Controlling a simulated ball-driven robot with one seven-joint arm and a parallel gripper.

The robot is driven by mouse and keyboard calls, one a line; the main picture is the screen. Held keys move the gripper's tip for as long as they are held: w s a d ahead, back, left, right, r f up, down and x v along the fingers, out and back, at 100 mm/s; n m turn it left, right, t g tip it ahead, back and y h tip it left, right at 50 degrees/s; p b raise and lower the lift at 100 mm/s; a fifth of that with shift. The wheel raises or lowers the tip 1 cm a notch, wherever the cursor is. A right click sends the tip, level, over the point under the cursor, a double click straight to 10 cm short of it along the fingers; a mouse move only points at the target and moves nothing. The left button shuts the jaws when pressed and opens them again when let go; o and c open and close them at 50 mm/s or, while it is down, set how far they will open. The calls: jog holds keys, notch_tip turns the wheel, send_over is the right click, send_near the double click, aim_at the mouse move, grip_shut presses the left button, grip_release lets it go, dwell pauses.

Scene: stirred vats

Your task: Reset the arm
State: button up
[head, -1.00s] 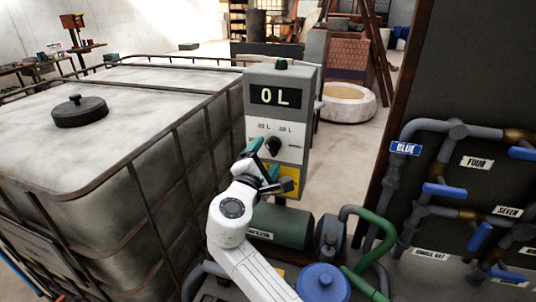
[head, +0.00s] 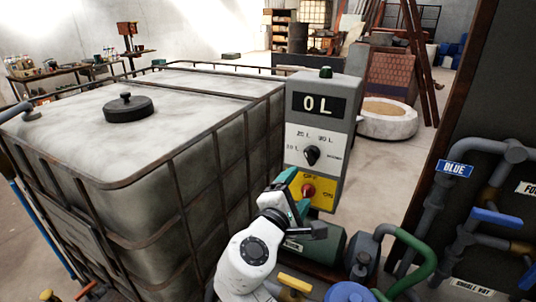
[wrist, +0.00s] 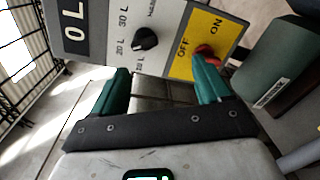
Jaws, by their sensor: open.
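My white arm reaches up in the lower middle of the head view, with my gripper (head: 298,192) in front of the lower part of a grey control box (head: 357,100). In the wrist view my gripper (wrist: 165,90) has its two green fingers wide apart with nothing between them. The box carries a display reading "0 L", a black dial (head: 312,156) and a red switch (head: 308,191) on a yellow OFF/ON plate. In the wrist view the red switch (wrist: 207,52) lies right by the right finger; I cannot tell whether they touch.
A large caged tank (head: 200,150) with a black lid (head: 128,108) fills the left. A green motor (head: 322,243) and pipes with blue-handled valves (head: 497,216) stand low and to the right. Open floor (head: 385,165) lies behind the box, near a round basin (head: 388,118).

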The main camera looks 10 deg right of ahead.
jog(key=s+d+f+m+g+y, duration=0.2)
jog(key=s+d+f+m, duration=0.1)
jog(key=s+f, duration=0.2)
jog(key=s+d+f+m+g+y, duration=0.1)
jog(key=s+d+f+m+g, duration=0.1)
jog(key=f, duration=0.5)
jog(key=s+d+f+m+g+y, duration=0.2)
jog(key=s+d+f+m, duration=0.3)
jog(key=s, duration=0.3)
jog(key=shift+s+d+f+g+y, duration=0.1)
jog(key=shift+d+f+g+y, duration=0.1)
jog(key=shift+f, duration=0.25)
jog(key=shift+s+d+f+g+y, duration=0.1)
jog(key=shift+d+f, duration=0.1)
jog(key=shift+f, duration=0.2)
jog(key=s+d+f+m+g+y, duration=0.1)
jog(key=s+f, duration=0.4)
jog(key=s, duration=0.7)
jog(key=s+d+f+m+g+y, duration=0.1)
jog(key=s+f+m+g+y, duration=0.2)
jog(key=s, duration=1)
notch_tip(320, 180, down, 3)
jog(key=m+g, duration=0.2)
jog(key=shift+d+r+m, duration=0.15)
jog(key=shift+r+m, duration=0.05)
jog(key=shift+m, duration=0.1)
